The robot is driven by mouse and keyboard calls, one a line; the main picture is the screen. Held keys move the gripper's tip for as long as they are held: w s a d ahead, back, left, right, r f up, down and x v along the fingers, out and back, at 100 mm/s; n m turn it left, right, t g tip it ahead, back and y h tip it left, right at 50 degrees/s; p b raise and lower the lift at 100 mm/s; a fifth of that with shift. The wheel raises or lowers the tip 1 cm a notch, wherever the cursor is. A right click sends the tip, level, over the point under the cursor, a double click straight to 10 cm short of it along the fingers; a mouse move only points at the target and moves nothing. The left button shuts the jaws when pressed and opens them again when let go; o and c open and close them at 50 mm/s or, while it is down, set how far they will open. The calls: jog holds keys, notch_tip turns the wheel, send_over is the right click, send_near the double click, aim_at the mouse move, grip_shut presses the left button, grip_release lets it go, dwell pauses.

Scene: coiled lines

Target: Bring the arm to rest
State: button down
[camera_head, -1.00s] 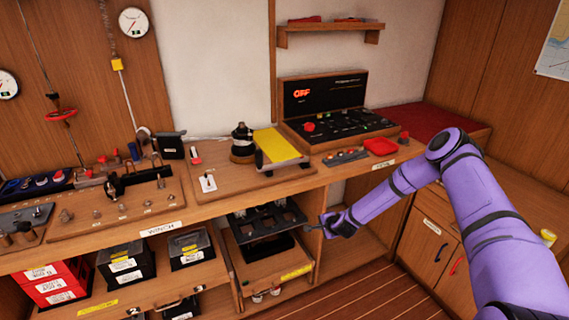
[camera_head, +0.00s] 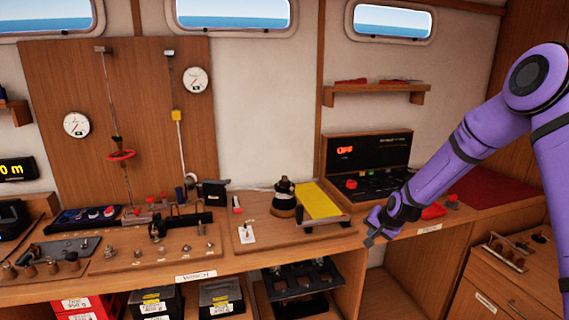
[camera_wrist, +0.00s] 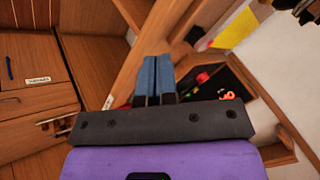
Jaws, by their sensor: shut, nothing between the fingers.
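My gripper (camera_head: 374,240) is at the end of my purple arm, in front of the bench's front edge, near the control console. In the wrist view its two blue-grey fingers (camera_wrist: 154,78) lie side by side, shut and empty. The arm is bent, its elbow high at the right of the head view. The fingertips touch nothing that I can make out.
The wooden bench (camera_head: 120,265) runs across the view. Black boxes (camera_head: 220,297) and a dark tray (camera_head: 305,278) sit below. A wall shelf (camera_head: 375,90) hangs above.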

jog(key=s+r+n+g+h, duration=0.1)
jog(key=s+r+n, duration=0.1)
jog(key=s+r, duration=0.85)
jog(key=s+r+n+h, duration=0.1)
jog(key=s+r+n, duration=0.1)
jog(key=s+r, duration=0.9)
jog(key=s+d+r+n, duration=0.1)
jog(key=s+r, duration=0.4)
jog(key=s, duration=0.7)
jog(key=s+d+r+n, duration=0.1)
jog(key=s+r, duration=0.4)
jog(key=s, duration=0.6)
jog(key=shift+s+g, duration=0.3)
jog(key=shift+s, duration=0.1)
